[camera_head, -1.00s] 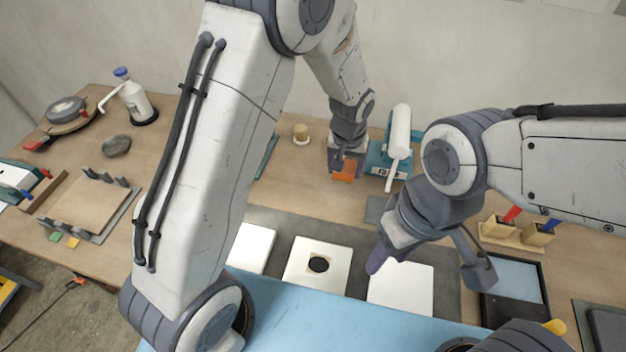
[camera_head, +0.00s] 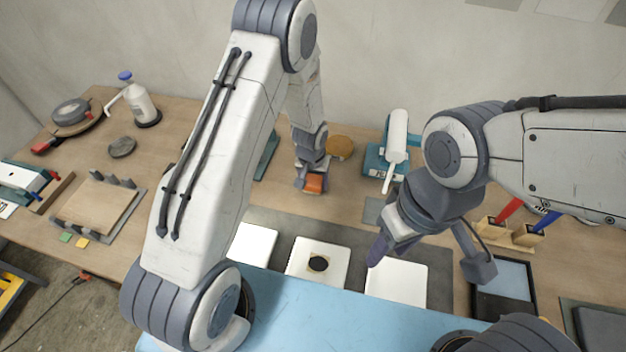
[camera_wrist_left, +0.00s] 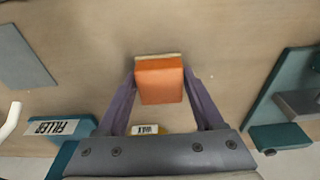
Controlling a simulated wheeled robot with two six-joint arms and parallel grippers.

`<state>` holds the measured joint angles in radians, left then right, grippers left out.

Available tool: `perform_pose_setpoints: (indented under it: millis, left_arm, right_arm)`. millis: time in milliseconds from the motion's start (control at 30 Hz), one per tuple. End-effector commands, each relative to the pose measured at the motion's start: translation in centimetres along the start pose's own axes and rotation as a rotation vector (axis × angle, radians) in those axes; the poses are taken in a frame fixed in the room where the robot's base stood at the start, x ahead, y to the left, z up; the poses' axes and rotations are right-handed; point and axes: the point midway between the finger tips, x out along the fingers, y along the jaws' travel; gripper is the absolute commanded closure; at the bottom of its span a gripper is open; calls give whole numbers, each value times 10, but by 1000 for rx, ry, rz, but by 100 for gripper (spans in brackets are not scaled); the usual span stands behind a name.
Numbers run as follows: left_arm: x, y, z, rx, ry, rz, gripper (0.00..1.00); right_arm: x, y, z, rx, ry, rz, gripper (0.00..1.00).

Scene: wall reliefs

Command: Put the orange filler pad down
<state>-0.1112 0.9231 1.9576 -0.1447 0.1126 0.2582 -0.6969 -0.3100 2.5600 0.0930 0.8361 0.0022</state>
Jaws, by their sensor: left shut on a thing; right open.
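The orange filler pad (camera_head: 314,184) is between the fingers of my left gripper (camera_head: 313,180), over the bare wood at the back middle of the bench. In the left wrist view the pad (camera_wrist_left: 160,82) is an orange block with a pale far edge, and both fingers (camera_wrist_left: 160,95) close on its sides. I cannot tell whether its underside touches the bench. My right gripper (camera_head: 425,256) is open and empty above the dark mat, near the right white panel (camera_head: 398,285).
A teal FILLER holder with a white tube (camera_head: 396,140) stands right of the pad. A round brown tin (camera_head: 340,147) is just behind; a WAX label (camera_wrist_left: 146,129) shows in the wrist view. White panels lie on the dark mat (camera_head: 345,230) in front. Bare wood surrounds the pad.

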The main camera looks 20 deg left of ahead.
Motion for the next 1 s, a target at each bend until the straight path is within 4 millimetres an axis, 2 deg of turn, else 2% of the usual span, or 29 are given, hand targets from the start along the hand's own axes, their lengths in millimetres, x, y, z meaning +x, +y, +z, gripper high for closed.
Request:
perform_pose_setpoints:
  millis: [200, 233, 300, 733, 867, 1000]
  left_arm:
    - [4, 0, 1, 0, 0, 0, 91]
    - [3, 0, 1, 1, 0, 0, 23]
    - [3, 0, 1, 1, 0, 0, 1]
    - [-4, 0, 0, 0, 1, 0, 1]
    - [-22, 0, -1, 0, 4, 0, 1]
    - [-49, 1, -1, 0, 5, 1, 1]
  right_arm:
    - [5, 0, 0, 0, 0, 0, 50]
    - [4, 0, 0, 0, 0, 0, 50]
    - [3, 0, 0, 0, 0, 0, 50]
    - [1, 0, 0, 0, 0, 0, 50]
    - [6, 0, 0, 0, 0, 0, 50]
    - [13, 1, 1, -1, 0, 0, 50]
